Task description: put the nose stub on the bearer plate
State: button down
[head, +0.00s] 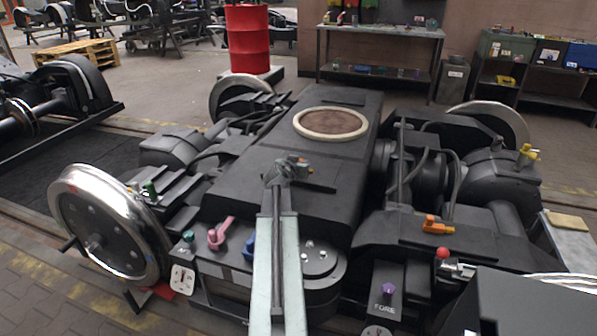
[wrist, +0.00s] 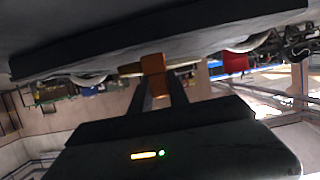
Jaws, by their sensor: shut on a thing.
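My gripper (head: 291,168) is over the dark top of the bogie frame (head: 240,180), in front of a round brown plate with a cream ring (head: 331,123). It is shut on a small orange-brown block (wrist: 153,66), which shows between the fingers in the wrist view. In the head view only a bit of orange shows at the gripper's tip. I cannot tell for sure whether this block is the nose stub. No label marks the bearer plate; a dark rounded plate with several bright studs (head: 319,264) lies at the near end of the frame.
A pink lever (head: 219,234) and a blue piece (head: 249,246) stand left of my arm. An orange handle (head: 436,225), a red knob (head: 442,253) and a purple knob (head: 388,288) are on the right. A shiny wheel (head: 109,222) stands at the left.

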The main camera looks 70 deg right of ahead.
jog(key=shift+s+f, duration=0.1)
jog(key=shift+f, duration=0.35)
jog(key=c, duration=1.7)
grip_release()
jog(key=shift+f, duration=0.2)
jog(key=o, duration=0.4)
jog(key=shift+o, duration=0.2)
jog(key=shift+r, duration=0.15)
jog(key=shift+a+r+p, duration=0.1)
jog(key=shift+r+p, duration=0.05)
jog(key=shift+p, duration=0.15)
jog(key=p+v, duration=0.2)
jog(key=v, duration=0.5)
jog(key=shift+a, duration=0.1)
